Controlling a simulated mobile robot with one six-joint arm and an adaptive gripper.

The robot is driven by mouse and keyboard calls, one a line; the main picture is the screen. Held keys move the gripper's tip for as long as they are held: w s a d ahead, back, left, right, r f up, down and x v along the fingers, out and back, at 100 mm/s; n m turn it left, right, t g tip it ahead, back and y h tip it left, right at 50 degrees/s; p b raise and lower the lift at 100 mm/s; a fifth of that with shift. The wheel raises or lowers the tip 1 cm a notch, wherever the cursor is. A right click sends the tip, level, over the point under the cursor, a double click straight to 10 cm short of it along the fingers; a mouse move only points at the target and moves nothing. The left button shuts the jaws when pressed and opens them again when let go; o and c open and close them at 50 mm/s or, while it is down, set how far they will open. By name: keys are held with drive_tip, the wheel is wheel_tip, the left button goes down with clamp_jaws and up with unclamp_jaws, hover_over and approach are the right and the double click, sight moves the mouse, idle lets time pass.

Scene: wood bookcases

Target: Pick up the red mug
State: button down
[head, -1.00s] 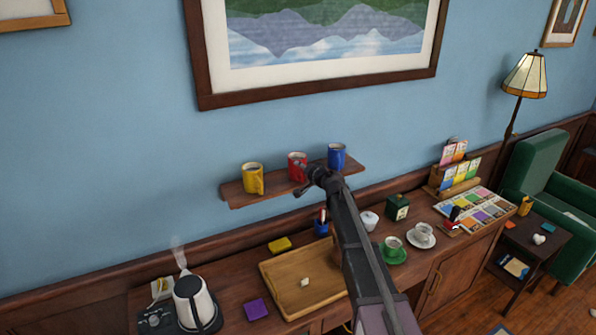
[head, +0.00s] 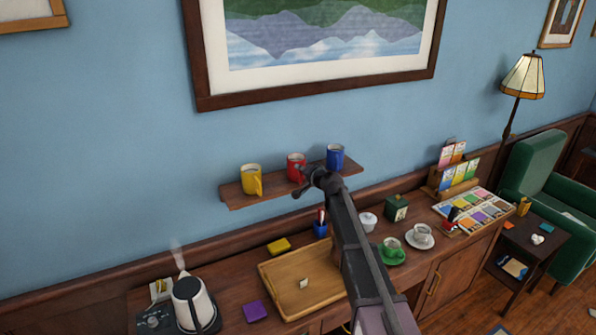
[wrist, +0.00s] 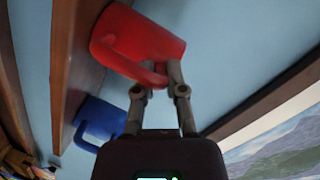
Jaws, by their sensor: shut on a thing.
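The red mug (head: 296,167) is on or just above the wall shelf (head: 236,197), between the yellow mug (head: 251,179) and the blue mug (head: 335,157). My gripper (head: 301,179) reaches the red mug from the front right. In the wrist view, the red mug (wrist: 138,42) fills the upper middle, and my gripper (wrist: 165,75) is shut on its handle. The blue mug also shows in the wrist view (wrist: 98,121), below left. I cannot tell for sure whether the red mug's base touches the shelf.
The sideboard below holds a wooden tray (head: 290,311), a kettle (head: 190,305), a green cup (head: 391,250) and a white cup (head: 421,236). A framed picture (head: 320,90) hangs above the shelf. The yellow and blue mugs flank my gripper closely.

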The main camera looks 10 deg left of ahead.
drive_tip(key=shift+r, duration=0.15)
wheel_tip(320, 180, up, 3)
drive_tip(key=p, duration=0.3)
drive_tip(key=s+r+p, duration=0.1)
drive_tip(key=s+p, duration=0.1)
drive_tip(key=s, duration=1.4)
drive_tip(key=shift+d+r, duration=0.15)
drive_tip(key=shift+r, duration=0.15)
